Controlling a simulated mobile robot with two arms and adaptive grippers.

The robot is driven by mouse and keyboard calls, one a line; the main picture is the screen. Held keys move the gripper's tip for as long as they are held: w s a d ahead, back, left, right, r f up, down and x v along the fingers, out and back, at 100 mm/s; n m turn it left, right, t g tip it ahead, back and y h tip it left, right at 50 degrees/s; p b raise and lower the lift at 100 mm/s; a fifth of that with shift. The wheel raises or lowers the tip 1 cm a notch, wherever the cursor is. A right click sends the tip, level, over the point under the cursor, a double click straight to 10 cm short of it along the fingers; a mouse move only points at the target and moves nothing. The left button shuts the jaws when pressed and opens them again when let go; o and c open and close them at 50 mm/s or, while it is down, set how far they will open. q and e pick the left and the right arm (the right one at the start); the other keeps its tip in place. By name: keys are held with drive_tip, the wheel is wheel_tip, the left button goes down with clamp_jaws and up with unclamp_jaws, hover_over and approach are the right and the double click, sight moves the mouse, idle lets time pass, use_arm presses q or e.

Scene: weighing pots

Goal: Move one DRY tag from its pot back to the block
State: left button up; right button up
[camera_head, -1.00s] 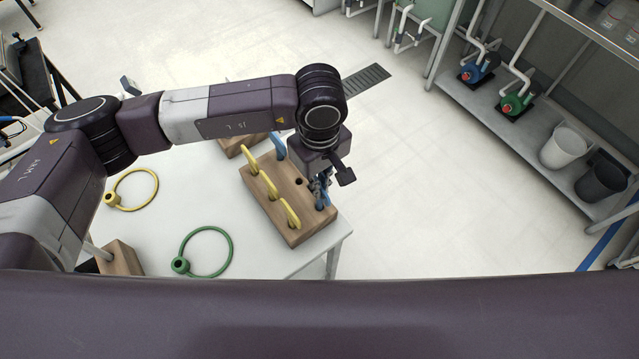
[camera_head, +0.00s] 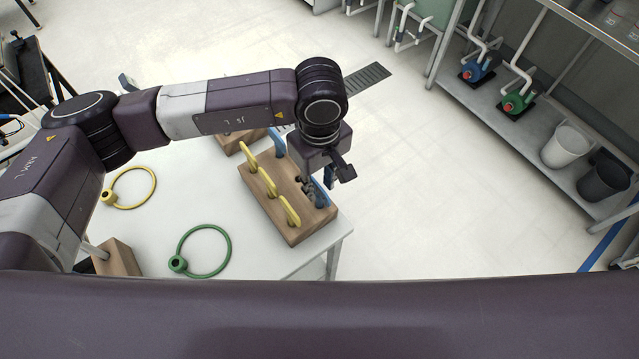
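The wooden block (camera_head: 262,205) stands on the white table. My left gripper (camera_head: 316,186) points down over the block's right side. Its fingers look spread around the front blue tag, partly hidden by the wrist. I see no writing on the tags. No pot is clearly visible. My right gripper is out of view.
A green ring with a ball (camera_head: 229,244) and a yellow ring with a ball (camera_head: 153,194) lie on the white table (camera_head: 155,240). A second wooden piece (camera_head: 232,146) is partly behind my arm, and another (camera_head: 119,259) is at the front left. A shelf with bins stands right.

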use_arm(q)
wheel_tip(320, 180, up, 11)
idle(0.3)
